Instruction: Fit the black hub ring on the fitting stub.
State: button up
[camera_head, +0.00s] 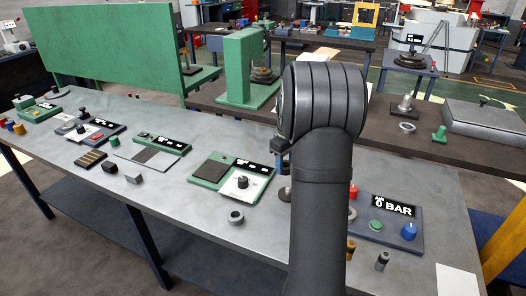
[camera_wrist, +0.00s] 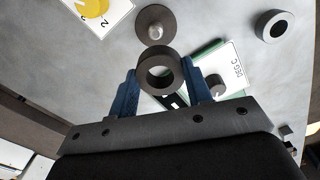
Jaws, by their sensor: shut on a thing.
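The black hub ring (camera_wrist: 160,54) is a dark, thick ring held between the blue fingers of my gripper (camera_wrist: 160,74) in the wrist view. My gripper is shut on it, with the ring's hole facing the camera. The fitting stub (camera_wrist: 156,30) is a pale pin on a round dark base, just beyond the ring in the wrist view; the ring looks apart from it. In the head view my arm hides most of the gripper and the held ring, and only an edge of the stub's base (camera_head: 284,194) shows beside the arm.
A loose grey ring (camera_wrist: 275,26) lies on the bench; it also shows in the head view (camera_head: 236,217). A green panel with a dial (camera_head: 233,180) stands left of my arm. A "0 BAR" panel with knobs (camera_head: 390,222) is to the right. Small metal pieces lie nearby.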

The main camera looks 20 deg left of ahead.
jog(key=shift+s+d+f, duration=0.1)
jog(key=shift+s+d, duration=0.05)
jog(key=shift+d, duration=0.3)
jog(key=shift+s+d+f, duration=0.1)
jog(key=shift+s+d, duration=0.05)
jog(key=shift+d, duration=0.3)
jog(key=shift+f, duration=2.25)
jog(key=shift+f, duration=2)
dwell(0.3)
jog(key=o, duration=1.2)
jog(key=shift+o, duration=0.2)
jog(key=shift+r, duration=0.1)
notch_tip(320, 180, up, 17)
jog(key=shift+r, duration=0.1)
